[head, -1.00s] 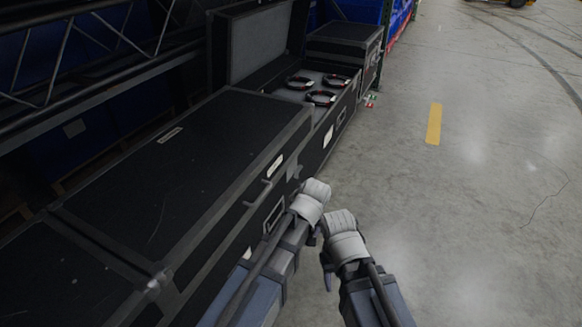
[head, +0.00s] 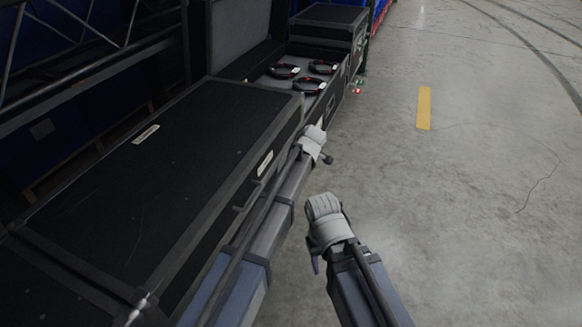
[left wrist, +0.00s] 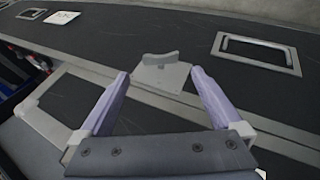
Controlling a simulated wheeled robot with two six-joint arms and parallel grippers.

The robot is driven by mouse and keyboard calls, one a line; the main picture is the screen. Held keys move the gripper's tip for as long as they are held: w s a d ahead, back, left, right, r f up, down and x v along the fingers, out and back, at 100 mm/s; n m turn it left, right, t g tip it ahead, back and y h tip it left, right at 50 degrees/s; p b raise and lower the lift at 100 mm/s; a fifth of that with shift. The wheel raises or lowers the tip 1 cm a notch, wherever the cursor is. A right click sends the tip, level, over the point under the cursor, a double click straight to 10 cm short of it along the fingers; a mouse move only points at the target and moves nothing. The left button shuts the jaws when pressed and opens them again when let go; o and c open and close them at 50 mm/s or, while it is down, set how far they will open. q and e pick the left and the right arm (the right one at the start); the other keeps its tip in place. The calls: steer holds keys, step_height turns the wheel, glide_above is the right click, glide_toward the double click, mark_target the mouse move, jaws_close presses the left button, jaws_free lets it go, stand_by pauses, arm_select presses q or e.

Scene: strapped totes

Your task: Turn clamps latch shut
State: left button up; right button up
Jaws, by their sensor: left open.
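A metal latch (left wrist: 164,76) with a raised turning wing is on the seam of a black case in the left wrist view. The wing stands up from its plate; whether it is fastened I cannot tell. My left gripper (left wrist: 159,74) is open, its two pale purple fingers apart on either side of the latch and nothing between them. In the head view my left gripper (head: 313,143) is at the front side of the closed black case (head: 160,165); the latch is hidden there. My right gripper (head: 326,220) hangs over the floor, apart from the case, its fingers not clear.
A recessed handle (left wrist: 256,53) is right of the latch, and a white label (left wrist: 62,17) is at upper left. Beyond the closed case, an open case (head: 335,103) holds coiled cables (head: 309,85). Small red and green items (head: 359,88) lie on the floor. The floor at right is clear.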

arm_select(q)
steer(key=b+x, duration=0.5)
steer(key=x, duration=0.2)
steer(key=shift+f, duration=0.2)
steer(key=shift+r, duration=0.1)
steer(key=shift+c, duration=0.4)
